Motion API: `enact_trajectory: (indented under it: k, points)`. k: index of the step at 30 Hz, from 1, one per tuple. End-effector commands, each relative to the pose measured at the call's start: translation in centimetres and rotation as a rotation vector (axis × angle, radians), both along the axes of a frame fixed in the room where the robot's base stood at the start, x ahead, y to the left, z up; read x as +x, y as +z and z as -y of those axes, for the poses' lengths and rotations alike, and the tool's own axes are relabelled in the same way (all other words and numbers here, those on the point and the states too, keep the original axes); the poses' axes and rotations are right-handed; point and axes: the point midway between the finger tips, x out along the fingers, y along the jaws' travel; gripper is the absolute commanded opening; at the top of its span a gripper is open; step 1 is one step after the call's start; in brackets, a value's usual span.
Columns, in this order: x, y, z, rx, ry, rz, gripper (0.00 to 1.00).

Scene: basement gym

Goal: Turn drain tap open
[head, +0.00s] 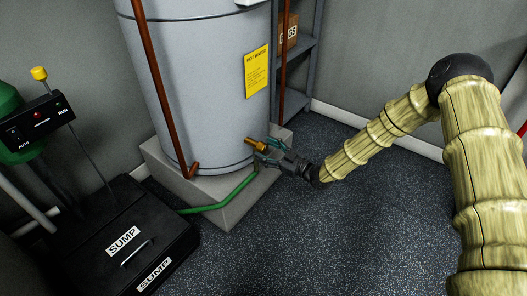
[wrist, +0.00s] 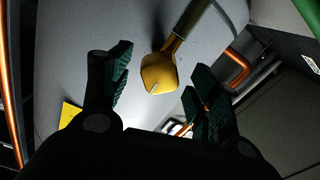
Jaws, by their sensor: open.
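The drain tap (head: 255,143) is a small brass-yellow fitting low on the front right of the grey hot water tank (head: 200,85). In the wrist view, its yellow blocky end (wrist: 160,73) sits on a darker stem that runs up to the tank wall. My gripper (head: 268,149) is at the tap, with its dark teal fingers apart. In the wrist view my gripper (wrist: 158,68) has one finger on each side of the tap's end, with visible gaps. I see no contact. The wrist view looks roughly upside down.
A green hose (head: 228,197) runs from near the tap to the black sump box (head: 130,235) at lower left. A copper pipe (head: 158,90) runs down the tank's front. The tank stands on a concrete plinth (head: 225,205). A shelf (head: 298,65) stands behind. The right floor is clear.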

Motion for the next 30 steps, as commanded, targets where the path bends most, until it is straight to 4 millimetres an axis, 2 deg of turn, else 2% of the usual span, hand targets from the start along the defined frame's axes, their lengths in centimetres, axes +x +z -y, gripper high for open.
enact_trajectory:
  k: [6, 16, 17, 24, 30]
  points:
    - [1.0, -0.1, -1.4, -0.001, 0.001, 0.001, 0.61]
    - [1.1, 0.0, -1.6, 0.000, 0.000, 0.000, 0.61]
    - [1.2, 0.0, -1.6, 0.000, 0.000, 0.000, 0.59]
    - [1.1, 0.0, -1.6, -0.001, 0.000, -0.001, 0.16]
    - [1.1, 0.0, -1.5, 0.002, 0.000, -0.005, 0.15]
